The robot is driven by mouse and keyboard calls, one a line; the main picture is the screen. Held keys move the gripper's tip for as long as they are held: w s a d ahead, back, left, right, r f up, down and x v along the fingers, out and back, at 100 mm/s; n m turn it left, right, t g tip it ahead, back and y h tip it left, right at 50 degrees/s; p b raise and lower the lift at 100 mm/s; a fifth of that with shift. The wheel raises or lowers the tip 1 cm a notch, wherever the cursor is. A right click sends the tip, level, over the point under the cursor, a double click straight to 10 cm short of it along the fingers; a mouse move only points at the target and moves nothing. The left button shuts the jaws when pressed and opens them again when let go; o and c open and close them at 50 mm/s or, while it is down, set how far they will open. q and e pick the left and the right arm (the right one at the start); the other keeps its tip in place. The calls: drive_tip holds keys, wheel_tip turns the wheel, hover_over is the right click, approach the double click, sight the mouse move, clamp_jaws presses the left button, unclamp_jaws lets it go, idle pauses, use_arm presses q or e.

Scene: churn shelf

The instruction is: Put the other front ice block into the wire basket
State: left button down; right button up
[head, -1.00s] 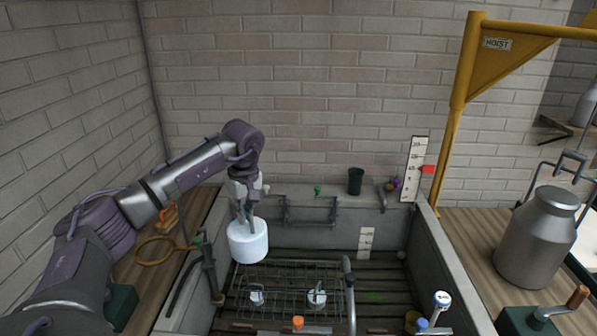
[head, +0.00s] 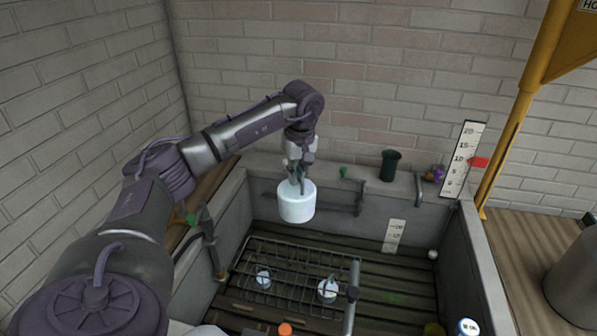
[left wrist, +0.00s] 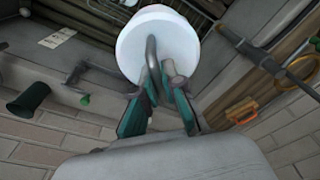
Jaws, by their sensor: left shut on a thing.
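My left gripper (head: 296,180) is shut on a metal loop at the top of a white round ice block (head: 297,204). The block hangs upright in the air above the tank, in front of the tank's back wall in the head view. The block (left wrist: 178,40) and the left gripper (left wrist: 163,85) also show in the left wrist view, with the fingers around the loop. The wire basket (head: 300,249) sits low in the tank, below the block in the picture. Two small pale items with metal parts (head: 328,290) show within its outline. My right gripper is not in view.
The tank has grey walls (head: 470,245) and a dark slatted floor (head: 395,275). An upright grey pipe (head: 352,300) stands at the basket's right side. A dark green cup (head: 389,165) and a scale board (head: 463,160) stand at the back ledge. A yellow hoist post (head: 515,125) is at right.

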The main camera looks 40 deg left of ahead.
sight(299, 190)
use_arm(q)
drive_tip(key=f+b, duration=0.2)
drive_tip(key=f, duration=0.1)
drive_tip(key=f+b, duration=0.1)
drive_tip(key=f, duration=0.1)
drive_tip(key=shift+w+f, duration=0.1)
drive_tip(key=shift+w, duration=0.3)
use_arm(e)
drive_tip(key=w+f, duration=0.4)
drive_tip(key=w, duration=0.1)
use_arm(q)
wheel_tip(299, 190, down, 6)
drive_tip(key=b, duration=0.5)
drive_tip(key=shift+f+b, duration=0.2)
drive_tip(key=shift+b, duration=0.15)
wheel_tip(299, 190, down, 18)
drive_tip(key=b, duration=1.2)
drive_tip(key=shift+f+b, duration=0.15)
drive_tip(key=shift+b, duration=0.2)
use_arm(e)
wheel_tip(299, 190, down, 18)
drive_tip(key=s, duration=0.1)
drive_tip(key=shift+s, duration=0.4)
use_arm(q)
drive_tip(key=c, duration=0.6)
unclamp_jaws()
drive_tip(key=shift+s+f, duration=0.1)
drive_tip(key=shift+s, duration=0.05)
drive_tip(key=shift+c, duration=0.2)
